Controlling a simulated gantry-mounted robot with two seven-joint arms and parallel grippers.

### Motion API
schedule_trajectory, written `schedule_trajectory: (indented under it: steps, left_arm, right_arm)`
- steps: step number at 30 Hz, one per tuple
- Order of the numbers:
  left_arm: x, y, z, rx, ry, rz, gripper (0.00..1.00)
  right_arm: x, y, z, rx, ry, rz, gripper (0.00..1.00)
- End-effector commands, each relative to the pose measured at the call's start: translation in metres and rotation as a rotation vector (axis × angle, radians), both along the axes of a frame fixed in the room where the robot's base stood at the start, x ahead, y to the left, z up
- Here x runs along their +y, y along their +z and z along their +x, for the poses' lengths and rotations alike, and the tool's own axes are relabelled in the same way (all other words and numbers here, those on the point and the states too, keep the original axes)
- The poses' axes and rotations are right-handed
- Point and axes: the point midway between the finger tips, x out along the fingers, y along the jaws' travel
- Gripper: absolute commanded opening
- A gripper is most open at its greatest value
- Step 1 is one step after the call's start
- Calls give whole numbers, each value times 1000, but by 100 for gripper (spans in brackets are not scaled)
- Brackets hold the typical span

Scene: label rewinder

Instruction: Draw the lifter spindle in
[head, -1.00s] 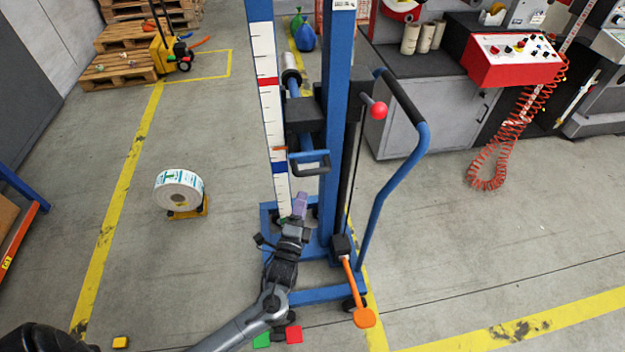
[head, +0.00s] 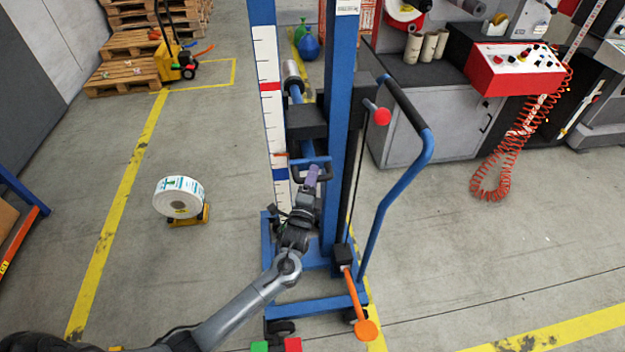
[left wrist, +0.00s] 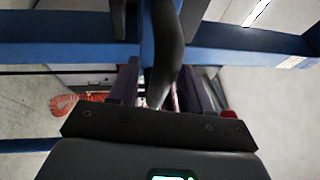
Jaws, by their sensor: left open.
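The lifter has a blue mast (head: 338,120) with a black carriage (head: 305,122) on it. The spindle (head: 292,70), a pale grey cylinder on a blue shaft, sticks out behind the carriage, away from me. A handle with a black grip (head: 325,171) and blue bracket hangs at the carriage's near side. My left gripper (head: 312,176) is at this handle, partly covering it. In the left wrist view, a dark curved bar (left wrist: 168,55) runs between the two open fingers (left wrist: 160,92). I cannot tell whether they touch it. My right gripper is out of view.
A label roll (head: 178,197) stands on a small yellow stand left of the lifter. A curved blue push handle (head: 420,150) and an orange pedal (head: 366,329) are on its right. A red control box (head: 515,68) sits on the bench behind. The left floor is mostly clear.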

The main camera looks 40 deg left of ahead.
Motion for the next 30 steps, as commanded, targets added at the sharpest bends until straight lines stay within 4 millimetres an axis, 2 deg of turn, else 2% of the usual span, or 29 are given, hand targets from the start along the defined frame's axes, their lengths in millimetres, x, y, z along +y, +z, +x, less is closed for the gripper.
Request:
schedule_trajectory:
  steps: [6,15,25,30]
  left_arm:
    - [0,0,0,0,0,0,47]
    - [0,0,0,0,0,0,1]
    - [-2,1,-2,0,0,0,0]
    - [-15,5,-13,0,0,-1,0]
  right_arm:
    - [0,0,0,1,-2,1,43]
    - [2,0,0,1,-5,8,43]
    - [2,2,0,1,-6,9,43]
    - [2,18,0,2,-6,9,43]
